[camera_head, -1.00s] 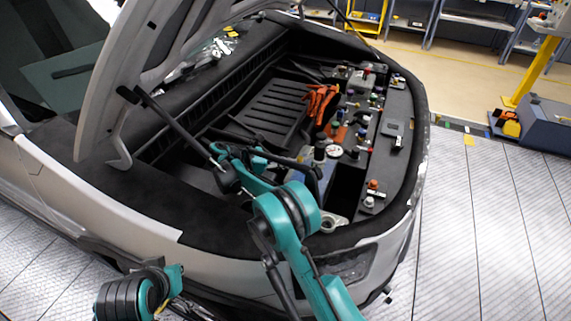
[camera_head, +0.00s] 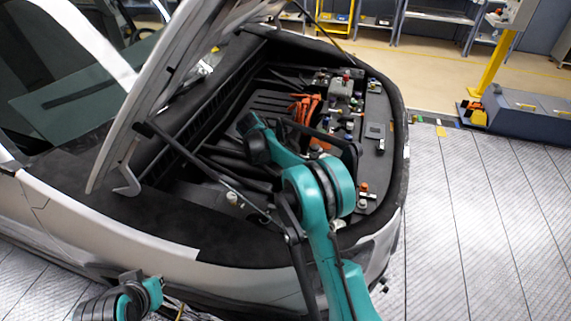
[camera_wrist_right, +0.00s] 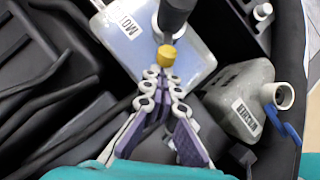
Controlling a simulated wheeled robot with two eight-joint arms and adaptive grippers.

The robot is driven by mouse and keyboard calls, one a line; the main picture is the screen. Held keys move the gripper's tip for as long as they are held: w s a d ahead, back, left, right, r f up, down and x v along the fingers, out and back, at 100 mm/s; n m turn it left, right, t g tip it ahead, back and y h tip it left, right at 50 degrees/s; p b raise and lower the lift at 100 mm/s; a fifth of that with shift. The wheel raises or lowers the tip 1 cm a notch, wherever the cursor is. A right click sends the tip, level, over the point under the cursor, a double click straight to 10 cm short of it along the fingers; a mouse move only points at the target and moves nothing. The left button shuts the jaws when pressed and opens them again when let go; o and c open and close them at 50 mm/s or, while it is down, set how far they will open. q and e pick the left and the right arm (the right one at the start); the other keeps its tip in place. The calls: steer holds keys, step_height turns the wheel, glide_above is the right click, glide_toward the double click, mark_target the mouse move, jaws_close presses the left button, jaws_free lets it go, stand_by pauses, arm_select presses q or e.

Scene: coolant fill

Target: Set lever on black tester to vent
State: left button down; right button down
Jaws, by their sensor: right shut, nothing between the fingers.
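In the right wrist view a black upright cylinder (camera_wrist_right: 175,12), likely the black tester, stands on a pale blue tank (camera_wrist_right: 128,45) with a white label. A yellow knob (camera_wrist_right: 167,54) sits at its near side; I cannot tell whether it is the lever's end or read its setting. My right gripper (camera_wrist_right: 163,84) is shut and empty, its tips just below the yellow knob in the picture; contact is unclear. In the head view my right arm reaches into the front compartment and hides the tester area. My left gripper is out of view; only part of my left arm shows.
A grey labelled bottle (camera_wrist_right: 240,100) with an open neck and a blue clip (camera_wrist_right: 284,126) lie to the right. Black ducts (camera_wrist_right: 45,75) fill the left. The raised hood (camera_head: 165,85) and a thin strut are close to my arm.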

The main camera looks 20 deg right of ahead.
steer(key=shift+d+r+y, duration=0.15)
steer(key=shift+r+y, duration=0.25)
steer(key=shift+f, duration=0.15)
steer(key=shift+r+p, duration=0.6)
steer(key=shift+r, duration=0.2)
steer(key=shift+r, duration=0.1)
steer(key=p+v, duration=0.5)
steer(key=v, duration=0.5)
steer(key=shift+d+r, duration=0.2)
steer(key=shift+d, duration=0.25)
